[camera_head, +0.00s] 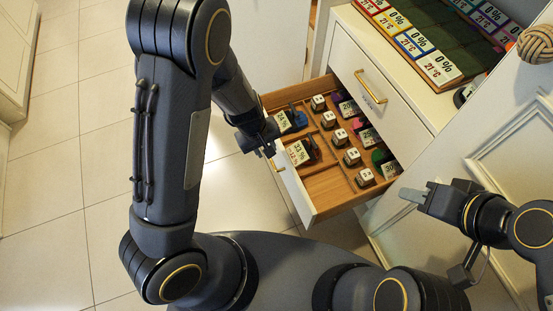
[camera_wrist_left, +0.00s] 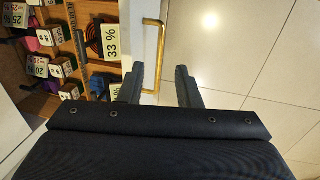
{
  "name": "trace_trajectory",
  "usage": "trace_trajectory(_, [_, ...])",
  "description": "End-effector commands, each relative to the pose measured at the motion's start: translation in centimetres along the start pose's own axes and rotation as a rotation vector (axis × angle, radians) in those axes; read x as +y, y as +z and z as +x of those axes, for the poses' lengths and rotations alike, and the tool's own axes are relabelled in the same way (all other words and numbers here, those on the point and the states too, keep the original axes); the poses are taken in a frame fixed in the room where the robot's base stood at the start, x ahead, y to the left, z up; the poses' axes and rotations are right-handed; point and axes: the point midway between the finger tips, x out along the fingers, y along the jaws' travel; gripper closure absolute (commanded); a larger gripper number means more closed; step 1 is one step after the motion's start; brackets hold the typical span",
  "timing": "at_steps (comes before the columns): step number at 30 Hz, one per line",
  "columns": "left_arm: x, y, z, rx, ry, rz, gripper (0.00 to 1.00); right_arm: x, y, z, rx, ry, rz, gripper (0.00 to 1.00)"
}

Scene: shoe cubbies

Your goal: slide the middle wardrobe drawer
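A drawer with a white front (camera_head: 296,190) and wooden compartments stands pulled out below a shut upper drawer (camera_head: 352,62). I take it as the middle drawer. It holds several small dice-like blocks and number tags. Its gold handle (camera_wrist_left: 160,48) shows in the left wrist view. My left gripper (camera_head: 266,147) is at the drawer front. In the left wrist view its fingers (camera_wrist_left: 158,88) are apart, and the handle's near end lies between them, closer to the left finger. I cannot tell whether they touch. My right gripper (camera_head: 410,194) is right of the drawer; its finger gap is unclear.
The upper drawer has a gold handle (camera_head: 371,87). A tray of coloured percentage tags (camera_head: 440,68) lies on the cabinet top. A white panelled door (camera_head: 515,150) stands at right, near my right arm. The tiled floor (camera_head: 60,150) at left is clear.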

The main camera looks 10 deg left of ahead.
Motion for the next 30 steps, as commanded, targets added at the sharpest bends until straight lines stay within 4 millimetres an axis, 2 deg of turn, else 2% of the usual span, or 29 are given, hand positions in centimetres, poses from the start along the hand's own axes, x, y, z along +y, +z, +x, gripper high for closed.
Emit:
trace_trajectory(15, [-0.3, -0.1, 7.3, 0.004, -0.010, -0.001, 0.69, 1.3, 1.4, 2.8, 0.000, 0.000, 0.000, 0.65])
trace_trajectory(20, [-0.2, -0.1, 8.2, 0.005, -0.010, -0.001, 0.69, 1.4, 1.5, 3.1, 0.000, 0.000, 0.000, 0.65])
trace_trajectory(28, [-0.2, -0.1, 8.2, 0.004, -0.009, 0.000, 0.69, 1.4, 1.5, 3.0, 0.000, 0.000, 0.000, 0.65])
trace_trajectory(30, [-0.2, -0.1, 8.2, 0.004, -0.009, 0.000, 0.78, 1.4, 1.5, 3.0, 0.000, 0.000, 0.000, 0.65])
